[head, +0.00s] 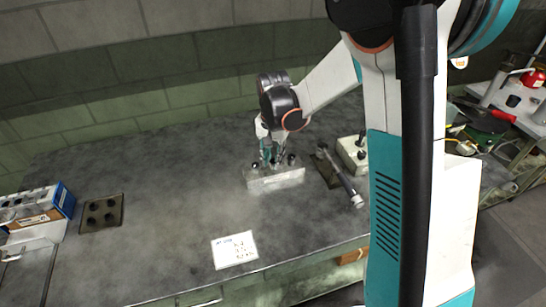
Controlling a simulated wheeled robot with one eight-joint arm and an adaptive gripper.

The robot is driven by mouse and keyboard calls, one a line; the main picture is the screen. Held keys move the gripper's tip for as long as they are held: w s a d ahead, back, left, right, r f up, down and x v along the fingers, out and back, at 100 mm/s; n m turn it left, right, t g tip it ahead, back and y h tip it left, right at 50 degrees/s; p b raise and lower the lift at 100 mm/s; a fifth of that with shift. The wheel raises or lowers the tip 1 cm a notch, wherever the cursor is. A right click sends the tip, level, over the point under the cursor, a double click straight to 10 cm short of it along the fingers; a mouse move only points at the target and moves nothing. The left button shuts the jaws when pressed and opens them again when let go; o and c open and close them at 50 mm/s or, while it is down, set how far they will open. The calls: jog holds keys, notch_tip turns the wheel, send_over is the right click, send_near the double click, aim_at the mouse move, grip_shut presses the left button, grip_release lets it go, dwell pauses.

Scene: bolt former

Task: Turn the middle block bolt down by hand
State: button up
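A light grey metal block (277,183) stands on the grey table, with dark bolt heads along its top. The right bolt (291,160) shows clear of my gripper; a dark bolt also shows at the left end. My gripper (271,160) points down over the middle of the block, its fingers at the place of the middle bolt. The fingers largely hide that bolt, and the view is too small to show whether they touch or grip it.
A torque-wrench-like tool (343,180) lies right of the block, near a pale box with dark knobs (352,153). A dark plate with holes (102,212) and a blue-white box (40,207) are at left. A white paper (234,250) lies in front. The table between is clear.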

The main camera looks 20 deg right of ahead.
aim_at(273, 162)
jog(key=shift+o, duration=0.8)
notch_tip(273, 162, up, 12)
dwell(0.3)
